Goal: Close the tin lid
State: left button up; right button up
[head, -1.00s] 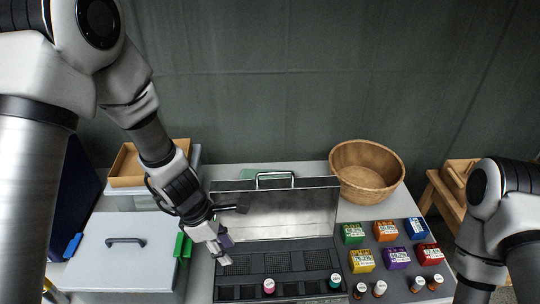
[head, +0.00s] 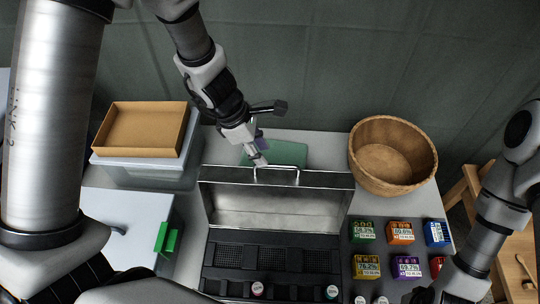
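The metal tin (head: 207,270) stands open on the table, its lid (head: 280,207) raised along the back edge with the silvery inside facing me. A wire handle (head: 277,169) sits at the lid's top edge. My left gripper (head: 259,158) is at the lid's top edge, by the left end of the handle. Whether it touches the lid, and how far its fingers are apart, I cannot tell. My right arm shows at the right, with its gripper out of view.
A round wooden basket (head: 395,135) stands behind right of the tin. Several coloured boxes (head: 401,232) lie to its right. A green item (head: 290,152) lies behind the lid. At the left are a white-lidded box (head: 125,206) and a brown tray (head: 141,106) on a clear bin.

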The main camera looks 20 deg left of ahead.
aim_at(271, 165)
pick_arm(q)
jog(key=x, duration=0.4)
jog(key=shift+w+d+f+b, duration=0.1)
jog(key=shift+w+f+b, duration=0.15)
jog(key=shift+f+b, duration=0.1)
jog(key=shift+w+f, duration=0.15)
jog(key=shift+w, duration=0.1)
jog(key=shift+s, duration=0.25)
jog(key=shift+s+r, duration=0.2)
jog(key=shift+r, duration=0.05)
grip_shut()
jog(key=shift+w+f, duration=0.1)
jog(key=shift+w, duration=0.05)
